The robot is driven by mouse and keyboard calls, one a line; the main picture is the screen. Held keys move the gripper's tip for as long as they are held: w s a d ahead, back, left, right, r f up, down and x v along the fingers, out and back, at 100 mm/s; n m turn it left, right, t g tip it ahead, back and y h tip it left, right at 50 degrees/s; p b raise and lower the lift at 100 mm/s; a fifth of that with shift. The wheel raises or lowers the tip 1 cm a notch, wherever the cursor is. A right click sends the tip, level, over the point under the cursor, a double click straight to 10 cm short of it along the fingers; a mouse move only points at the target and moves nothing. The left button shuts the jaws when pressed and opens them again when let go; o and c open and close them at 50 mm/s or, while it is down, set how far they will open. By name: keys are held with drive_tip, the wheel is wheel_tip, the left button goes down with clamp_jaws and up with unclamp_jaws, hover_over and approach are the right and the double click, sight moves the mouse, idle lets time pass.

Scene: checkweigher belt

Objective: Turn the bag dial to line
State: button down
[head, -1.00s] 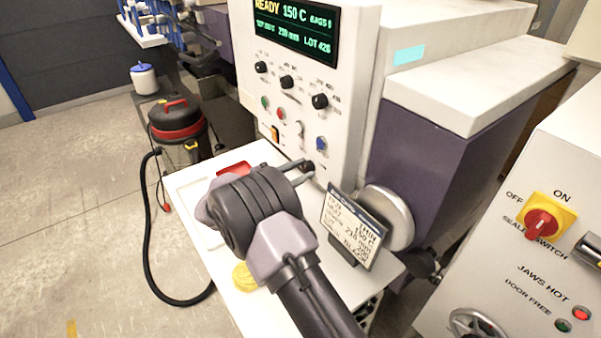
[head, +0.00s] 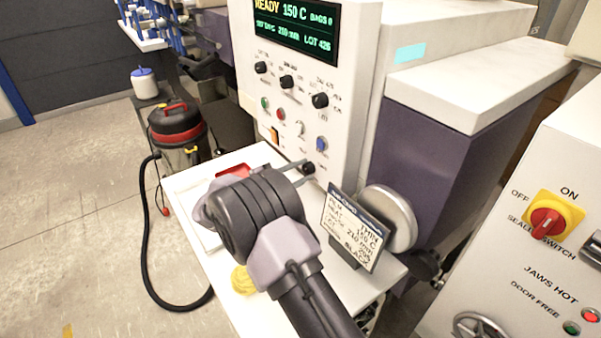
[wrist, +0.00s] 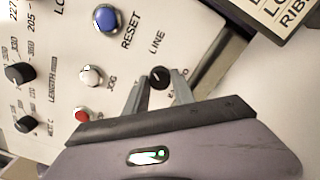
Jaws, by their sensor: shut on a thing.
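The bag dial is a small black knob (wrist: 159,77) low on the white control panel; in the head view it shows as a dark knob (head: 309,167) below the blue button. In the wrist view the word LINE stands above it, and a second label beside it is partly hidden. A small pale mark shows on the knob's face, toward LINE, but its exact angle is hard to tell. My gripper (wrist: 157,84) has its two fingers on either side of the knob, shut on it. In the head view my gripper (head: 303,169) reaches the panel's lower edge.
The panel also carries a blue reset button (wrist: 107,18), a white jog button (wrist: 91,76) and several black knobs. A tilted settings card (head: 352,232) stands close to the right of my wrist, before a round pale disc (head: 398,218). A white table (head: 268,302) lies below.

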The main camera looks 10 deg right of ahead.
drive_tip(key=c, duration=1.1)
unclamp_jaws()
drive_tip(key=shift+o, duration=0.2)
drive_tip(key=p+v, duration=0.4)
drive_tip(key=v, duration=1.3)
drive_tip(key=shift+s+a, duration=0.2)
